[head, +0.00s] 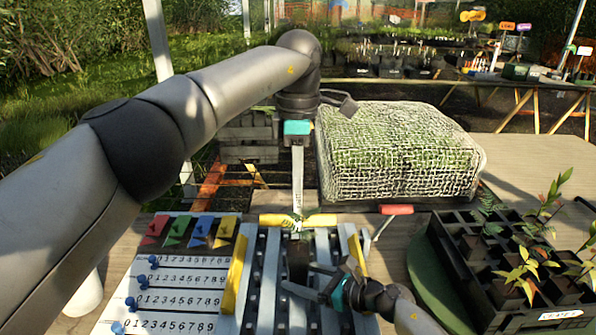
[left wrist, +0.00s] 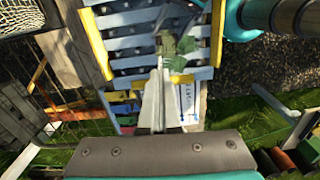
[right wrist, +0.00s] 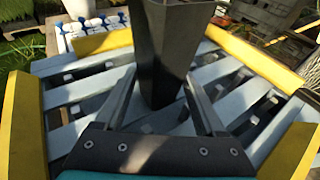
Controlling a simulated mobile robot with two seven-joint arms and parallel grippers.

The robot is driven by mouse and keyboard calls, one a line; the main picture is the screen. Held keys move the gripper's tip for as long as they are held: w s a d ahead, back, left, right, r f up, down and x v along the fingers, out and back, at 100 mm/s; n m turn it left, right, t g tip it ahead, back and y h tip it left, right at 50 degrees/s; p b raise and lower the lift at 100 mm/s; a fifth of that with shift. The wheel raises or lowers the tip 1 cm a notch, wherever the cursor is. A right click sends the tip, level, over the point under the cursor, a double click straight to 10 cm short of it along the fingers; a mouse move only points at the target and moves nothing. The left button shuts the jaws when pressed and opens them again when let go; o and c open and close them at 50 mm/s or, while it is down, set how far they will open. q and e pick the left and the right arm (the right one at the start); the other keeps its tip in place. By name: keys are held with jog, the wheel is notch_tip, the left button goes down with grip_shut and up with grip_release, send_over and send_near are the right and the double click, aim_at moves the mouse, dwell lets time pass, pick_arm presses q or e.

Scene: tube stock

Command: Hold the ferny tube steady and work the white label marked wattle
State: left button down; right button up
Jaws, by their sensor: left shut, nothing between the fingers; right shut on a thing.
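The ferny tube (head: 298,262) is a dark, square, tapering pot with green leaves on top (head: 298,220), standing in the grey slatted rack (head: 268,270). My right gripper (head: 298,277) is shut on it from the right. In the right wrist view the tube (right wrist: 172,45) rises between the two fingers. My left gripper (head: 297,208) points down with its long pale fingers shut and empty, the tips by the leaves. The leaves also show in the left wrist view (left wrist: 178,50), just past the fingertips. I cannot make out any label marked wattle.
A white number board (head: 180,285) with coloured flags and blue pins lies left of the rack. A black crate (head: 470,262) of seedlings, with an unreadable white tag (head: 560,313), stands right. A red-handled tool (head: 396,210) lies between. A mesh-covered block (head: 395,150) is behind.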

aim_at(298, 210)
pick_arm(q)
jog(key=shift+f, duration=0.65)
jog(key=shift+f, duration=0.4)
jog(key=shift+f, duration=2.6)
jog(key=shift+f, duration=0.25)
jog(key=c, duration=1.6)
grip_release()
jog(key=c, duration=1.1)
grip_release()
jog(key=shift+o, duration=0.2)
jog(key=shift+r, duration=0.1)
notch_tip(298, 210, up, 12)
